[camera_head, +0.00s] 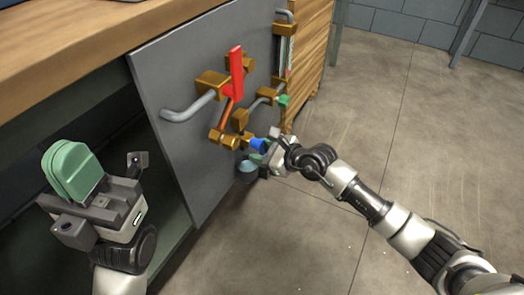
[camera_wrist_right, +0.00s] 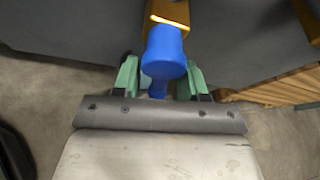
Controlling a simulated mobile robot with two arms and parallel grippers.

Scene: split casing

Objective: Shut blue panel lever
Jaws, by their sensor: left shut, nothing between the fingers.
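The blue lever (camera_head: 258,145) sits low on the grey panel (camera_head: 185,75), on a brass mount in the head view. In the right wrist view the blue lever (camera_wrist_right: 164,55) fills the middle, with its thick end toward the brass mount (camera_wrist_right: 168,12). My right gripper (camera_wrist_right: 158,78) is open, with one green finger on each side of the lever; firm contact does not show. In the head view my right gripper (camera_head: 268,153) partly hides the lever. My left gripper (camera_head: 72,172) is shut and empty, left of the panel's near edge.
The wooden worktop (camera_head: 75,35) overhangs an open cabinet space. The floor (camera_head: 400,130) to the right is clear.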

